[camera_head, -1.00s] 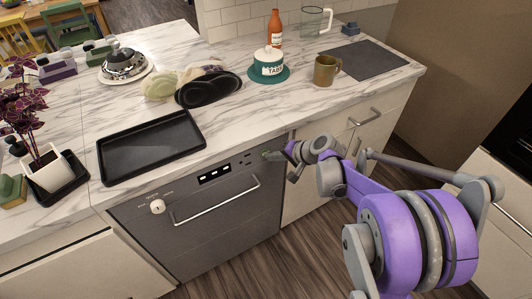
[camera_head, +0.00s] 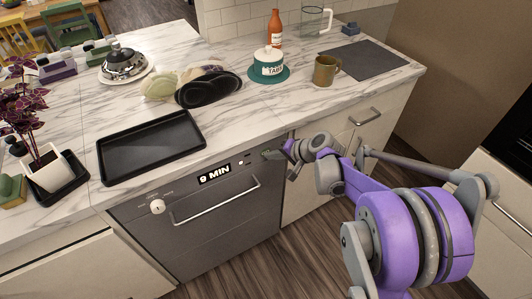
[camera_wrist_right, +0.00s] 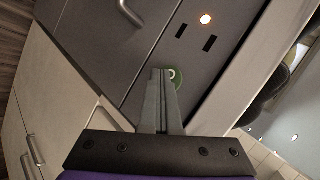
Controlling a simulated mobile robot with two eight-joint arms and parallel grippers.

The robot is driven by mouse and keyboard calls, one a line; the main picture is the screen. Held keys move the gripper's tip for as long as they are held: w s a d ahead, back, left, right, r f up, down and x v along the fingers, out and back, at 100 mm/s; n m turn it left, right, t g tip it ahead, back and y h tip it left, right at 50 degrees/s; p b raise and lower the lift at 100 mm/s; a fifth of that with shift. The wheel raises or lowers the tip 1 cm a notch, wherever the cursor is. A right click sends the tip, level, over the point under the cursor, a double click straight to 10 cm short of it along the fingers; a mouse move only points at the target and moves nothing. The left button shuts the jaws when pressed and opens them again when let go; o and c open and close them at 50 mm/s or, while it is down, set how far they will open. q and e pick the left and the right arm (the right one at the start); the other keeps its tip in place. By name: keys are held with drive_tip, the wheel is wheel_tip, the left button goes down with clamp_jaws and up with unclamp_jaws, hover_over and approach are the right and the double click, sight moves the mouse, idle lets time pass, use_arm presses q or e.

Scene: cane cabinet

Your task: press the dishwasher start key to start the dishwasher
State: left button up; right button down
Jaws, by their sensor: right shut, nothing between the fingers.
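The dishwasher (camera_head: 225,218) is built in under the counter, its door closed. Its display (camera_head: 214,174) reads "9 MIN". The start key (camera_wrist_right: 180,80) is a round green key with a white ring mark, partly covered by my fingers in the right wrist view. My right gripper (camera_head: 273,153) is shut and empty. In the right wrist view its fingertips (camera_wrist_right: 164,72) lie over the key; I cannot tell whether they touch it. My left gripper is not in view.
A white dial (camera_head: 157,206) and a bar handle (camera_head: 215,201) are on the dishwasher front. A black tray (camera_head: 150,148) lies on the marble counter above. Floor in front is clear.

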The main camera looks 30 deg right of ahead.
drive_tip(key=shift+s, duration=0.8)
drive_tip(key=s, duration=0.5)
drive_tip(key=shift+d, duration=0.25)
drive_tip(key=shift+a, duration=0.1)
idle(0.5)
